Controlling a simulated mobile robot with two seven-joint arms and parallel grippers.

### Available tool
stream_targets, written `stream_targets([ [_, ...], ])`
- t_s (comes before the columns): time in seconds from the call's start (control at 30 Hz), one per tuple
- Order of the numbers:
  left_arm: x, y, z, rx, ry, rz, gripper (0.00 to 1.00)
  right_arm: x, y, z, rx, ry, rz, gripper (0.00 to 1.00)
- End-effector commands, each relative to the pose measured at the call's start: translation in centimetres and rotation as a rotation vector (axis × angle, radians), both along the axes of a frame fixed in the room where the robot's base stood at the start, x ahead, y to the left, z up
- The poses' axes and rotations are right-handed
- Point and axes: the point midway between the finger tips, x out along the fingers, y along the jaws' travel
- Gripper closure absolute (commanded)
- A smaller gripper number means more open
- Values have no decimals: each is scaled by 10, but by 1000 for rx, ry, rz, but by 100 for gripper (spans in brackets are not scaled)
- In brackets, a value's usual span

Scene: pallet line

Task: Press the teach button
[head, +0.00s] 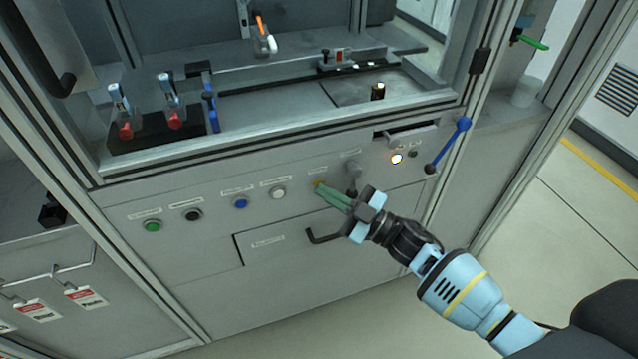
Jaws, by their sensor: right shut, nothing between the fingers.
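A row of push buttons runs along the front panel (220,256) of the machine: a green button (152,226), a black button (193,215), a blue button (241,202) and a white button (278,192). At the right end of this row, a small yellow-orange button (318,183) shows behind my fingertips. The labels above the buttons are too small to read, so I cannot tell which one says teach. My right gripper (321,189) is shut and empty, its green fingers pointing at the yellow-orange button. The tips are at or very near it; contact cannot be told. My left gripper is out of view.
Clamps with red parts (174,102) stand inside the open cell above.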

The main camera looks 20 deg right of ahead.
Motion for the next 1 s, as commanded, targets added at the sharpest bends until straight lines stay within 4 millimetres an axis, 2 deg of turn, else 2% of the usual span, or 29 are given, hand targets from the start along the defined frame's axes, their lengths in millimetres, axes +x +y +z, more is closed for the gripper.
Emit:
stream_targets([
  [0.53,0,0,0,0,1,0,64,2,0,0,1,1,-1,100],
  [1.0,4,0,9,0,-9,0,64,-14,-1,0,-1,0,-1,100],
])
